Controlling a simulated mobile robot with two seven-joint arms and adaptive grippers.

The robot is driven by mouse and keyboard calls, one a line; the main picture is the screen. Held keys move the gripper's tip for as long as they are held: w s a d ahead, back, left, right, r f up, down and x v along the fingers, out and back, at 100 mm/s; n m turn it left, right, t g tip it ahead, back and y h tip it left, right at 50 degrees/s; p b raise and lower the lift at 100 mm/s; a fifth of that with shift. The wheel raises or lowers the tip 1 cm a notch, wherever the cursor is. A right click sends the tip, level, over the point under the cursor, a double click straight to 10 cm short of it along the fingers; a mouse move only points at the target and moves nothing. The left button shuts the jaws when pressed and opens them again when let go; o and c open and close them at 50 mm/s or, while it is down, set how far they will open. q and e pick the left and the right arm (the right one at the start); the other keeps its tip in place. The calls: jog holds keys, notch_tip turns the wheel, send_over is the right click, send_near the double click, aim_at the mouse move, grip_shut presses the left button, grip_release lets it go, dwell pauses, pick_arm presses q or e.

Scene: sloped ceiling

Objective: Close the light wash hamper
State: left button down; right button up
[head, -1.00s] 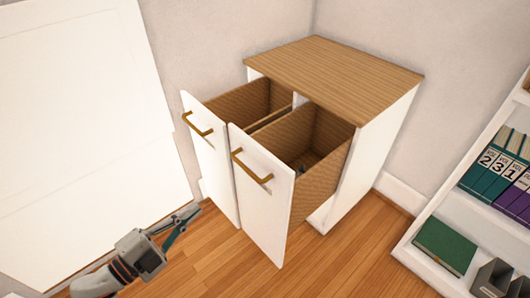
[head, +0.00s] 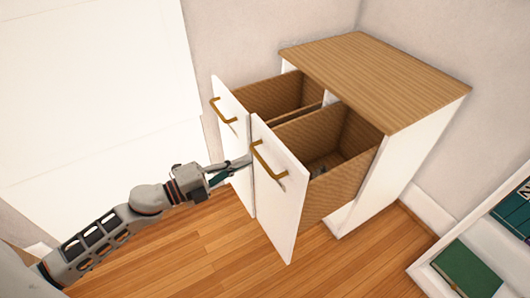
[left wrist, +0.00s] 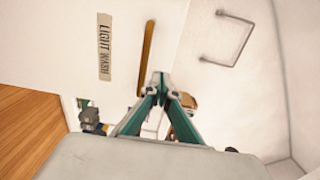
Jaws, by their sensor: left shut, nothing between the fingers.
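The cabinet holds two pull-out hampers side by side, both open. The left hamper front (head: 232,140) and the right hamper front (head: 282,205) are white, each with a brass handle. In the left wrist view a "LIGHT WASH" label (left wrist: 104,48) sits on a white front beside a brass handle (left wrist: 148,50). In the head view the lettering cannot be read, so I cannot be sure which front bears it. My left gripper (head: 248,161) is shut and empty, close to the gap between the fronts. It also shows in the left wrist view (left wrist: 161,80). Contact is unclear.
The cabinet's wooden top (head: 375,75) is bare. A white shelf unit with a green box (head: 467,270) stands at the lower right. A large white panel (head: 95,90) is at the left. The wooden floor (head: 200,255) before the hampers is clear.

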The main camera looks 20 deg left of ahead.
aim_at(274, 149)
pick_arm(q)
jog(key=x, duration=0.7)
jog(key=shift+w, duration=0.1)
pick_arm(e)
jog(key=shift+w+r, duration=0.15)
jog(key=shift+r, duration=0.05)
pick_arm(q)
jog(key=shift+d, duration=0.1)
